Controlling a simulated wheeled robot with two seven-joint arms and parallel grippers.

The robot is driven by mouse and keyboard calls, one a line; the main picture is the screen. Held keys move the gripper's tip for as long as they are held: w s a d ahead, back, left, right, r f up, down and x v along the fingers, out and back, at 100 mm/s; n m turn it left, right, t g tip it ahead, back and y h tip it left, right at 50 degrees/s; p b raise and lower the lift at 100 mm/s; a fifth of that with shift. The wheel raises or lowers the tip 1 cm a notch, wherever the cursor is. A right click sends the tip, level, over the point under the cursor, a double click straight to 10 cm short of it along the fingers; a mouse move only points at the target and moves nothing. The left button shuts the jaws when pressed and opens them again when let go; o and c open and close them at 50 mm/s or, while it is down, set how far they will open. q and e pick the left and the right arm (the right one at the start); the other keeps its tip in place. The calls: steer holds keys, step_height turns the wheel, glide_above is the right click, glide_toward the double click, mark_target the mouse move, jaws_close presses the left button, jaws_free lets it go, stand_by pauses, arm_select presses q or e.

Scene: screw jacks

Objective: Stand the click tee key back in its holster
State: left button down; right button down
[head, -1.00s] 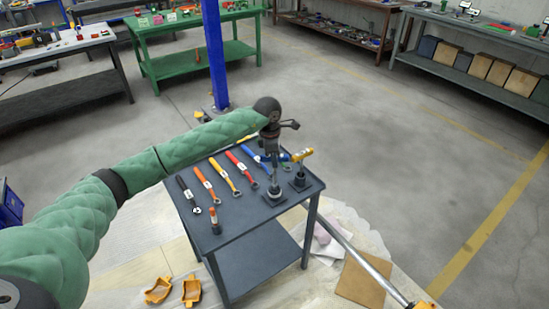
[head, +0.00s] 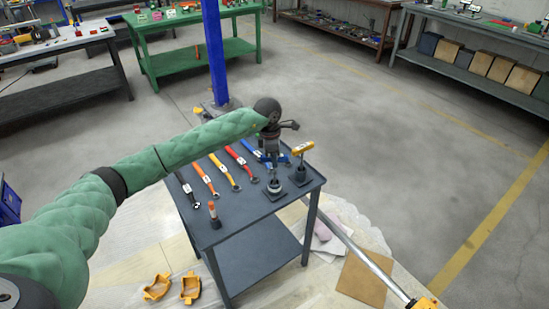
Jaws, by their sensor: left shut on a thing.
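My left gripper (head: 272,158) is over the right part of the small dark table and is shut on a tee key, whose handle is mostly hidden by the fingers. The key's grey shaft (head: 273,175) points down, upright, at a round holster (head: 274,189) on a square base. The shaft's lower end is at the holster's mouth; I cannot tell how deep it sits. A second tee key with a yellow handle (head: 302,147) stands in a dark holster (head: 300,176) to the right. My right gripper is not in view.
Several wrenches with coloured handles, such as the red one (head: 240,160), lie on the dark table (head: 240,215), left of the holsters. A small orange-topped tool (head: 213,212) stands near its front edge. A blue post (head: 214,60) rises behind the table.

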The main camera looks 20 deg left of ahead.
arm_select(q)
steer(key=shift+f+b, duration=0.5)
steer(key=shift+f, duration=0.25)
steer(key=c, duration=1.2)
jaws_free()
steer(key=r, duration=0.2)
steer(key=r+b, duration=0.1)
steer(key=r, duration=0.1)
steer(key=r+b, duration=0.1)
steer(key=r, duration=0.1)
steer(key=shift+s+a+r, duration=0.1)
steer(key=shift+a+r, duration=0.05)
steer(key=shift+a, duration=0.2)
steer(key=shift+r+b, duration=0.35)
steer(key=shift+r, duration=0.4)
